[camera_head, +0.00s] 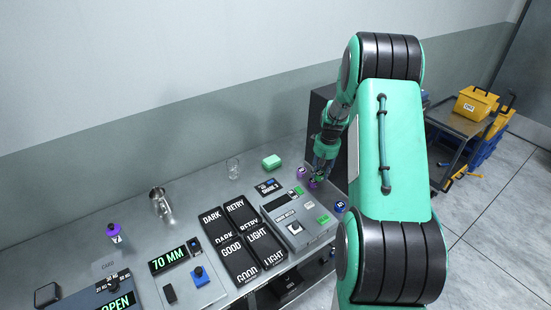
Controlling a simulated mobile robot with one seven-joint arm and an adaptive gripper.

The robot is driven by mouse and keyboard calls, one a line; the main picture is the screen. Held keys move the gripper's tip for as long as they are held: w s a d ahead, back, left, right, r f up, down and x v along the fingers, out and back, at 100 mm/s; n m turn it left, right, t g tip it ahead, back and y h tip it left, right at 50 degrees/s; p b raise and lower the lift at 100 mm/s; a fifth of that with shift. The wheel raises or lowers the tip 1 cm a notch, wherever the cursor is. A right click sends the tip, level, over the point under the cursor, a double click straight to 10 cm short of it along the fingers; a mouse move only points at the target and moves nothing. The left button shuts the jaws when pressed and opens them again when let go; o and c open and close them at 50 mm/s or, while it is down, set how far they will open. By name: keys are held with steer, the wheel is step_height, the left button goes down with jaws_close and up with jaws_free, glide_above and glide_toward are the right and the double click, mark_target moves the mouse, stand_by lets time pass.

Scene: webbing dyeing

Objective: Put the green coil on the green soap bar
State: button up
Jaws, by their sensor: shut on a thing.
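My gripper (318,178) is at the far right end of the bench, low over the bench top. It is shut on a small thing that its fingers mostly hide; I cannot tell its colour. A small purple item (301,172) is just left of the fingers, and another purple patch shows at the fingertips. The green soap bar (271,162) lies flat on the bench to the left of my gripper, apart from it, with nothing on top. I cannot make out the green coil for certain.
A grey device (296,232) with green labels stands in front of my gripper, with a small blue item (340,206) at its right. Black label trays (240,262) lie left of it. A clear glass (233,168) stands left of the soap bar, a metal jug (160,203) farther left.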

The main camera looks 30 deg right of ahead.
steer(key=w+a+p, duration=1)
steer(key=w+a, duration=0.2)
steer(key=w, duration=0.1)
steer(key=shift+w+a+f+p, duration=0.3)
steer(key=shift+a, duration=0.1)
steer(key=shift+w, duration=0.1)
steer(key=p, duration=0.2)
glide_above(272, 159)
steer(key=shift+s+a+f, duration=0.2)
steer(key=shift+s+f, duration=0.2)
steer(key=shift+f, duration=0.35)
steer(key=shift+w+d, duration=0.1)
steer(key=shift+w, duration=0.1)
steer(key=shift+f+p, duration=0.35)
steer(key=shift+f, duration=1.45)
steer(key=shift+f, duration=0.1)
